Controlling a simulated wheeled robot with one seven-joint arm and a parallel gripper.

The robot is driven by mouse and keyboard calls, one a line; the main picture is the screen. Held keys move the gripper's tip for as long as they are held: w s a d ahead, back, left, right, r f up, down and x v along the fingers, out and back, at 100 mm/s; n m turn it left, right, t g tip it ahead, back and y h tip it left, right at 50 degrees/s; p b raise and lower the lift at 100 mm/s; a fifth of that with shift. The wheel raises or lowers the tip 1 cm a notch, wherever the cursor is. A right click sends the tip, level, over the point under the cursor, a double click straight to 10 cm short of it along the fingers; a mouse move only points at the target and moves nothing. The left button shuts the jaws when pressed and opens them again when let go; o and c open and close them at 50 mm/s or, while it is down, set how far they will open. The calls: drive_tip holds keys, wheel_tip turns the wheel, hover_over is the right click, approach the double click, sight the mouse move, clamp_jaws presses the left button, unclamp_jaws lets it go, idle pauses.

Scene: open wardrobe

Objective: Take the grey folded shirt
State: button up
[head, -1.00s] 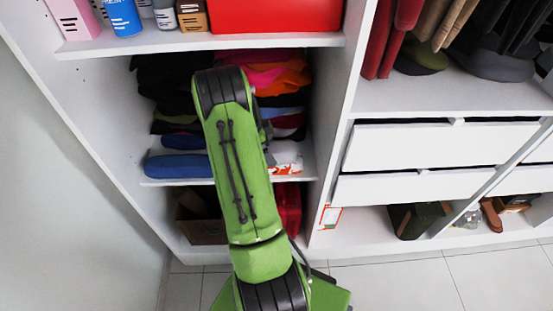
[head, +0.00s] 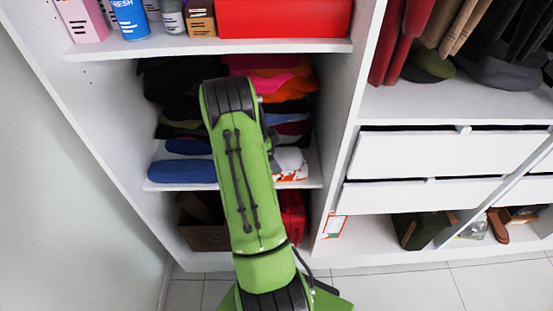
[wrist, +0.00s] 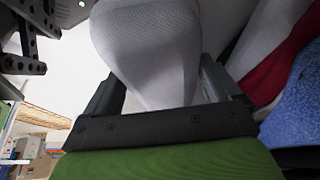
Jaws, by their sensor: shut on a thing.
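The grey folded shirt (wrist: 150,45) is pale grey with a fine weave and fills the top middle of the wrist view. My gripper (wrist: 162,72) is shut on it, with the cloth bunched between the two dark fingers. In the head view my green arm reaches into the left shelf bay and hides the gripper. A pale grey patch of cloth (head: 288,160) shows just right of the arm, above a white and orange item; I cannot tell for sure that it is the held shirt.
Folded clothes are stacked on the shelf (head: 185,187), with a blue one (head: 183,172) at the front left. An upper shelf (head: 200,46) with bottles and a red box (head: 283,18) is overhead. White uprights bound the bay; drawers (head: 450,150) stand at right.

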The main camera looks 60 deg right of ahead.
drive_tip(key=shift+r+p, duration=2)
drive_tip(key=shift+r, duration=1.6)
